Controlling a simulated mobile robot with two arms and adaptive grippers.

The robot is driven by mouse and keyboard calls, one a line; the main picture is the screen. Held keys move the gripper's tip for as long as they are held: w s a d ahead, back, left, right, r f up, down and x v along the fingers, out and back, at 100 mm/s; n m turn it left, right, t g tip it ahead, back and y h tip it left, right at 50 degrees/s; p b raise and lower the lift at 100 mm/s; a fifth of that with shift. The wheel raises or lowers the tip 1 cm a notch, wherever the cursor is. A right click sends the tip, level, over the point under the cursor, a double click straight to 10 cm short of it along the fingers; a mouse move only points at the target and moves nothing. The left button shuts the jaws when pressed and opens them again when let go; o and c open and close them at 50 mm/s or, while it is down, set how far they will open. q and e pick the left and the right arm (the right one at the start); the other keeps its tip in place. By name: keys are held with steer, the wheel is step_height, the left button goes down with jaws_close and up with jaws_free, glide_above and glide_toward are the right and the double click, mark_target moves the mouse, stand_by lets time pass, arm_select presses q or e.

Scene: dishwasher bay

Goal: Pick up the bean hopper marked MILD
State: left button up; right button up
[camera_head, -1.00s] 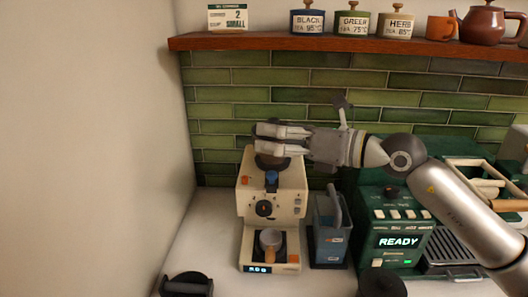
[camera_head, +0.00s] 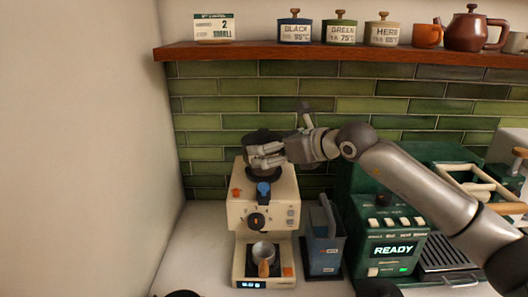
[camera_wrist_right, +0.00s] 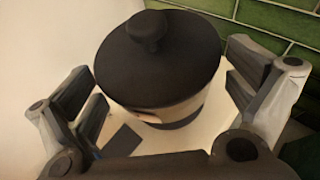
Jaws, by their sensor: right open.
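A bean hopper with a dark round lid and knob (camera_wrist_right: 158,62) fills the middle of the right wrist view. Its pale body shows below the lid. In the head view the hopper (camera_head: 263,136) sits on top of a cream grinder (camera_head: 262,212), partly hidden by my right gripper. No MILD marking is legible. My right gripper (camera_head: 262,157) is at the hopper's height. In the wrist view its open fingers (camera_wrist_right: 168,98) stand on either side of the hopper, with gaps visible. My left gripper is not in view.
A grey cup (camera_head: 262,250) stands on the grinder's base. A blue-grey bin (camera_head: 325,242) and a green machine reading READY (camera_head: 393,240) stand to the right. A wooden shelf (camera_head: 350,52) with canisters runs above. A wall is close on the left.

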steer(key=x, duration=0.3)
steer(key=shift+w+a, duration=0.1)
steer(key=shift+a, duration=0.05)
steer(key=shift+c, duration=0.3)
steer(key=shift+c, duration=1.2)
steer(key=c, duration=0.7)
steer(key=shift+r, duration=0.15)
steer(key=shift+c, duration=0.4)
